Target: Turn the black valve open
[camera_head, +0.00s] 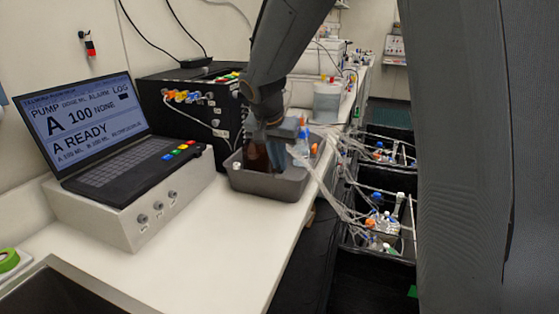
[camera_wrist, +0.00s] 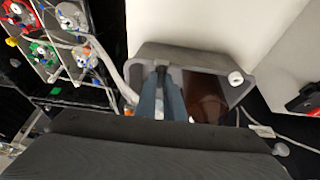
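My gripper (camera_head: 284,138) reaches down into a grey tray (camera_head: 262,184) on the white bench. In the wrist view its two blue-grey fingers (camera_wrist: 161,82) point down into the same tray (camera_wrist: 168,53), with a narrow gap between them. A small black piece (camera_wrist: 161,74) shows at the fingertips. It may be the black valve, but its shape and any contact with the fingers are unclear. A brown bottle (camera_wrist: 207,97) stands in the tray right beside the fingers. It shows dimly in the head view too. The valve's handle position is not visible.
A laptop (camera_head: 110,140) reading "A READY" sits on a white box (camera_head: 130,215) at left. A black pump unit (camera_head: 190,110) stands behind the tray. Clear tubes (camera_head: 335,190) run off the bench's right edge toward black crates (camera_head: 385,200) of bottles. The front bench is clear.

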